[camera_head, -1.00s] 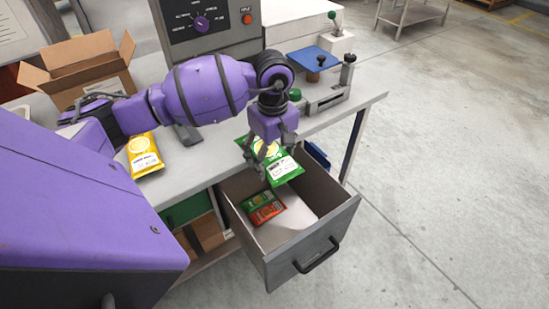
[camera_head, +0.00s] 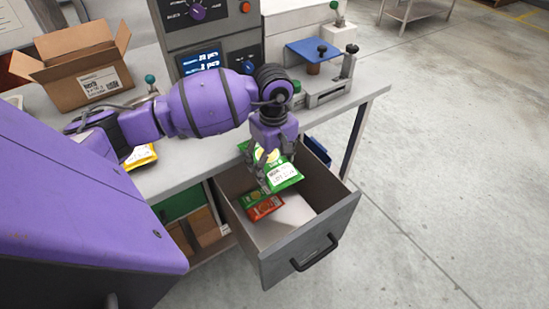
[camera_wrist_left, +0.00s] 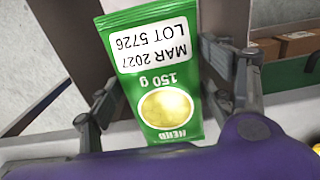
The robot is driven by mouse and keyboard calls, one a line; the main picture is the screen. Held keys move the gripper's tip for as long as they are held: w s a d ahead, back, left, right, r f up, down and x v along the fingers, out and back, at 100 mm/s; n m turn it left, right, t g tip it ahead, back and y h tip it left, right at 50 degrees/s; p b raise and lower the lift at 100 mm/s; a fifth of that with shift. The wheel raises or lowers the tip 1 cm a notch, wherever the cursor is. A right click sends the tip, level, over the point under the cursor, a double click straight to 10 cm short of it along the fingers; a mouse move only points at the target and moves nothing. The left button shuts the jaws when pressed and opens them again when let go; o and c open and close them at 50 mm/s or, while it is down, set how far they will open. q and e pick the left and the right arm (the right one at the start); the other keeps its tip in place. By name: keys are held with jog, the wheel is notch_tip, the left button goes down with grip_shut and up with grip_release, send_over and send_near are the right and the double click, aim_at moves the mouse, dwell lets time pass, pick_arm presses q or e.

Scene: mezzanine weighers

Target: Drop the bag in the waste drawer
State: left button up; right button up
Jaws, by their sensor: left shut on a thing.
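A green bag (camera_head: 284,173) with a white date label hangs in my left gripper (camera_head: 267,178), over the open waste drawer (camera_head: 304,252). In the left wrist view the green bag (camera_wrist_left: 152,85) lies between the two fingers of my left gripper (camera_wrist_left: 155,95), its label reading MAR 2027, LOT 5726. Inside the drawer lies a red bag (camera_head: 264,207) on the pale floor; whatever is behind the held bag is hidden. The bag's lower part is around the height of the drawer rim; I cannot tell its exact clearance. My right gripper is not in view.
A yellow bag (camera_head: 141,156) lies on the bench (camera_head: 187,174), partly behind my arm. An open cardboard box (camera_head: 85,75) and a grey weigher console (camera_head: 213,40) stand at the back. A blue-topped stand (camera_head: 314,52) is to the right. The floor right of the drawer is clear.

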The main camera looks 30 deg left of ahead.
aim_at(274, 161)
pick_arm(q)
jog(key=shift+r, duration=0.1)
jog(key=o, duration=1.3)
jog(key=shift+o, duration=0.2)
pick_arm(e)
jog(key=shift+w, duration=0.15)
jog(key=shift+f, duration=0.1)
pick_arm(q)
notch_tip(274, 161, up, 12)
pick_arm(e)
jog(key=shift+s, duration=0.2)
